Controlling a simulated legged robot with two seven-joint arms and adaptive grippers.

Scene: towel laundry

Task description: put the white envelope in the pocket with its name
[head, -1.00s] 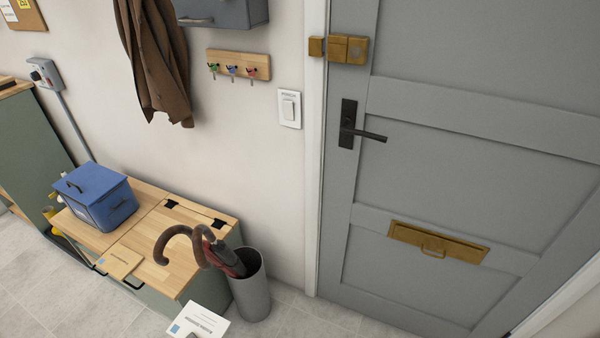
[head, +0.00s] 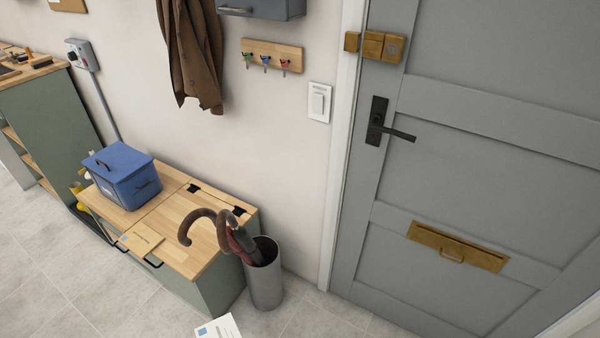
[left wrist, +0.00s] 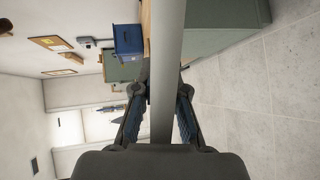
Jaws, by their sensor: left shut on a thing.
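The white envelope (head: 218,327) shows at the bottom edge of the head view, with a blue square and print on it; most of it is cut off by the frame. In the left wrist view the envelope (left wrist: 168,60) is a pale strip seen nearly edge-on, running between the two dark fingers. My left gripper (left wrist: 161,98) is shut on it. The left gripper is not visible in the head view, and my right gripper is in neither view. I cannot make out a pocket with a name in these frames.
A wooden-topped bench (head: 185,213) carries a blue lidded box (head: 125,178) and a tan envelope (head: 140,238). A grey umbrella stand (head: 265,285) holds umbrellas beside it. A grey door (head: 480,150) with a brass letter slot (head: 457,247) is at right. The tiled floor (head: 60,290) at left is clear.

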